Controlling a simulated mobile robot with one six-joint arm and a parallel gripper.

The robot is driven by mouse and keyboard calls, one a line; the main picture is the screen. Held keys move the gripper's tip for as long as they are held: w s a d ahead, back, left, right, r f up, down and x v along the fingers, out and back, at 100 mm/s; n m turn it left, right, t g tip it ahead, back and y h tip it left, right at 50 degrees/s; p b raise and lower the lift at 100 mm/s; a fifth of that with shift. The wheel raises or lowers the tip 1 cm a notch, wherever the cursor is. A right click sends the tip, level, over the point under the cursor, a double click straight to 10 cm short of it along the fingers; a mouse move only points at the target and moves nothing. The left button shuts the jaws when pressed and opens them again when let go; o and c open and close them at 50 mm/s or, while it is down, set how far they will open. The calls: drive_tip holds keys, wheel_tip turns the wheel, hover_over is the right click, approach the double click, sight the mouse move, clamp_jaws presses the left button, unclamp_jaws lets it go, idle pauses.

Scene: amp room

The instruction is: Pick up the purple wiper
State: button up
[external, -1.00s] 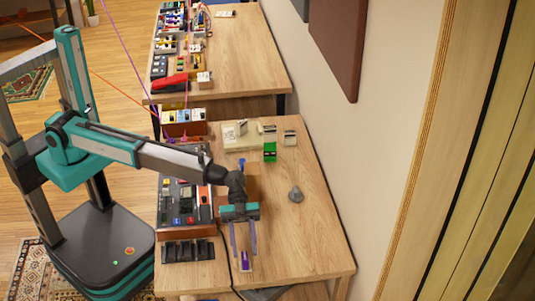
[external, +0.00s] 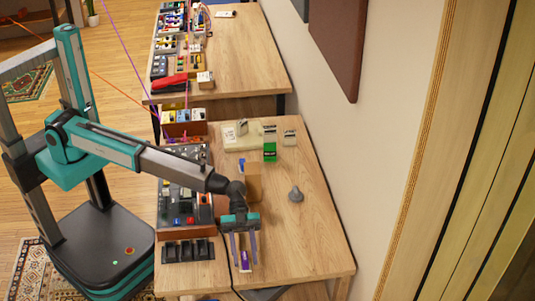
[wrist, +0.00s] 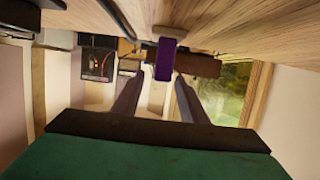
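The purple wiper (external: 244,256) is near the front edge of the near wooden table, with a pale part beside it. In the wrist view the purple wiper (wrist: 165,58) shows as an upright purple block under a pale piece. My gripper (external: 246,265) is open over it, with one finger on each side in the external view. In the wrist view my gripper (wrist: 158,77) has its two fingers apart, and the wiper appears between and just past the tips. I cannot tell whether a finger touches it.
A brown box (external: 253,181) stands behind my gripper. A grey knob-shaped object (external: 296,194) is to the right, and a green box (external: 270,152) is further back. Pedals and a black rack (external: 188,251) lie left. The table's right front (external: 310,245) is clear.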

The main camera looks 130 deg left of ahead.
sight(245, 263)
drive_tip(key=shift+w+d+f+p, duration=0.15)
drive_tip(key=shift+w+d+f, duration=0.2)
drive_tip(key=shift+f, duration=0.15)
drive_tip(key=shift+w+d+f+p, duration=0.15)
drive_tip(key=shift+w+d+f, duration=0.2)
drive_tip(key=shift+f, duration=0.15)
drive_tip(key=shift+w+d+f, duration=0.2)
drive_tip(key=shift+w+d, duration=0.1)
drive_tip(key=shift+w, duration=0.05)
drive_tip(key=shift+c, duration=0.4)
clamp_jaws()
